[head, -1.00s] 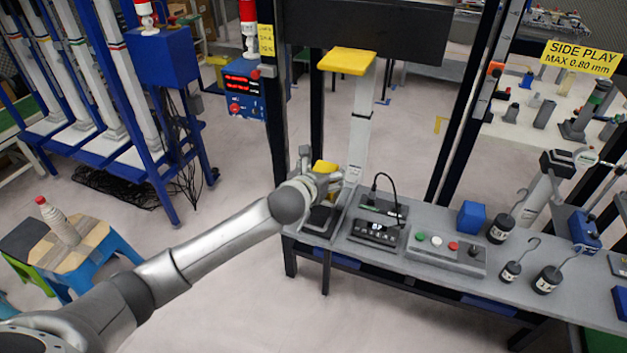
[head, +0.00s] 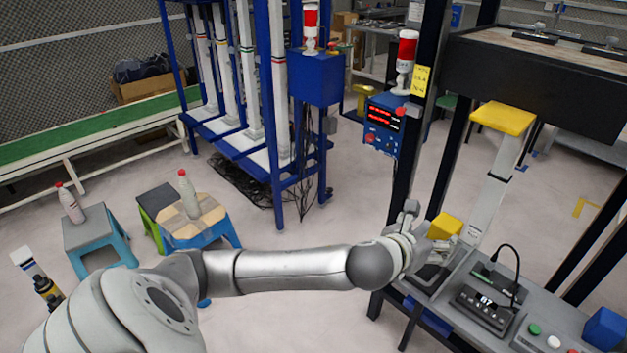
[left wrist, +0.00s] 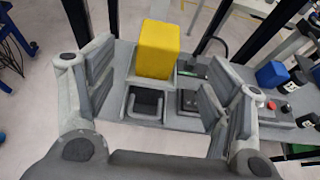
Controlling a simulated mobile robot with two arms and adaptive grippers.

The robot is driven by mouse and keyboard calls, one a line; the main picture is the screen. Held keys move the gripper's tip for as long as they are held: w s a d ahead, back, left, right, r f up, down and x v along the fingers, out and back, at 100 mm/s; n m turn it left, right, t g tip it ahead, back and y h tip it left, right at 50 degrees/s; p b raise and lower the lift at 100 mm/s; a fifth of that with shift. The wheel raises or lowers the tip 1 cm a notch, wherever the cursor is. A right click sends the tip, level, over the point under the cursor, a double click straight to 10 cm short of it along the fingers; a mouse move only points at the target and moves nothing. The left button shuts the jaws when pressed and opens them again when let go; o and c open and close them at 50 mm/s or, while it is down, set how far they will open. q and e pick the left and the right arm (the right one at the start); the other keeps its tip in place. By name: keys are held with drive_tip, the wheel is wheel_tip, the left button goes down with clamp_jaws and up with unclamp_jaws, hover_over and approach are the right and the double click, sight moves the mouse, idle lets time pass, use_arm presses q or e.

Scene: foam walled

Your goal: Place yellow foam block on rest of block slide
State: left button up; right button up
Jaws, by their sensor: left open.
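The yellow foam block (head: 445,226) is at the left end of the grey bench, just beyond my left gripper (head: 420,238). In the left wrist view the block (left wrist: 157,50) is upright, between the fingers in the picture and beyond them. My left gripper (left wrist: 164,70) is open and empty, its pads spread wide. A black U-shaped holder (left wrist: 146,103), perhaps the slide's rest, sits on the bench nearer me than the block. My right gripper is not in view.
A dark upright frame post (head: 420,110) stands close to the gripper.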

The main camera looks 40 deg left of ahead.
use_arm(q)
drive_tip(key=s+d+f+n+g+h, duration=0.1)
drive_tip(key=d+f+n, duration=0.1)
drive_tip(key=f+n, duration=0.6)
drive_tip(key=s+d+f+n+h, duration=0.1)
drive_tip(key=d+f+n, duration=0.1)
drive_tip(key=f+n, duration=0.65)
drive_tip(key=s+a+f+n+g+y, duration=0.1)
drive_tip(key=s+a+f+n+g, duration=0.15)
drive_tip(key=s+f, duration=0.45)
drive_tip(key=s+a+f+n+g, duration=0.1)
drive_tip(key=s+a+f+n, duration=0.2)
drive_tip(key=f, duration=0.9)
drive_tip(key=s+a+f+n+g+y, duration=0.15)
drive_tip(key=s+f+n, duration=0.25)
drive_tip(key=f, duration=0.5)
drive_tip(key=s+f+n+g, duration=0.2)
drive_tip(key=s+f, duration=0.3)
drive_tip(key=s, duration=0.6)
drive_tip(key=s+f+n+g, duration=0.2)
drive_tip(key=s+f, duration=0.3)
drive_tip(key=s, duration=0.6)
drive_tip(key=s+f+n+g, duration=0.2)
drive_tip(key=s+f+n, duration=0.2)
drive_tip(key=s, duration=0.7)
drive_tip(key=shift+s+f, duration=0.25)
drive_tip(key=shift+f, duration=0.7)
